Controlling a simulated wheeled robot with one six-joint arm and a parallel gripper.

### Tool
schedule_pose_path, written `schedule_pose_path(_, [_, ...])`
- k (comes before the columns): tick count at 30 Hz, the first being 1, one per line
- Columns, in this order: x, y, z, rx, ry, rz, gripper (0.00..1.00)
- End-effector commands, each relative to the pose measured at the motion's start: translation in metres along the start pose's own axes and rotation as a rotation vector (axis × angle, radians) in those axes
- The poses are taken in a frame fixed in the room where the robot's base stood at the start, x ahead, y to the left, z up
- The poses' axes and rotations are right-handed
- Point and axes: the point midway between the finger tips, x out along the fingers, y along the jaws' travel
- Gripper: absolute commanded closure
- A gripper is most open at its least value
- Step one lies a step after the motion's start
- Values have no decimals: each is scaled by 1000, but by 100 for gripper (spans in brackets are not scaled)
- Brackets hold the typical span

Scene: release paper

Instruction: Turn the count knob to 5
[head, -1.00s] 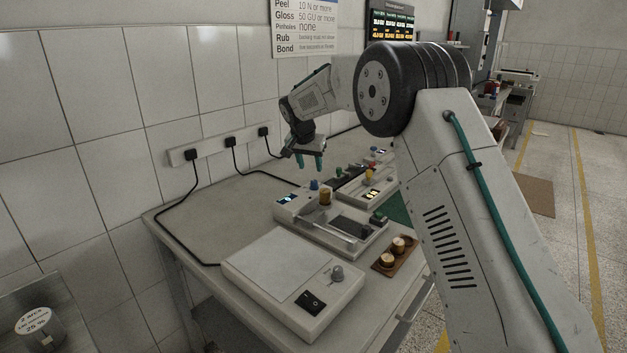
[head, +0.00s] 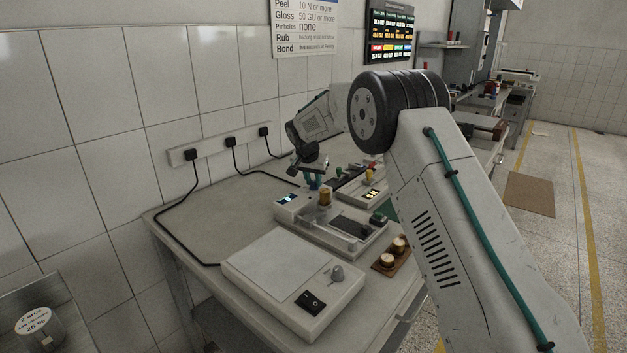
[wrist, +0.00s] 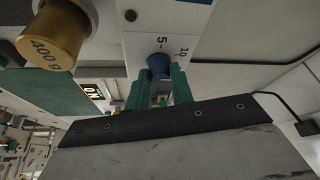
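The count knob (wrist: 159,65) is small and blue, on the pale panel of a bench machine (head: 287,208). In the wrist view the marks 5 (wrist: 162,41) and 10 (wrist: 183,51) show beside it; its pointer cannot be made out. My gripper (wrist: 160,73) is over the knob, its two teal fingers apart with the knob between their tips. I cannot tell whether they touch it. In the head view my gripper (head: 314,183) is low over the machine's back edge and hides most of the knob.
A brass 400 g weight (wrist: 55,35) stands close beside the knob; it also shows in the head view (head: 325,197). A second machine (head: 362,189) is behind. A flat white device (head: 290,275) and a wooden weight holder (head: 384,265) are nearer.

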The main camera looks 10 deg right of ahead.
Motion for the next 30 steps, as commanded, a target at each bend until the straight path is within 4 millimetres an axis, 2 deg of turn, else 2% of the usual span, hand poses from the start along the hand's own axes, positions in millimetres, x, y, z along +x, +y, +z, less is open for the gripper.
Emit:
schedule_pose_path(14, [0, 1, 0, -67, 0, -28, 100])
schedule_pose_path(30, [0, 5, -2, -481, 1, -202, 100])
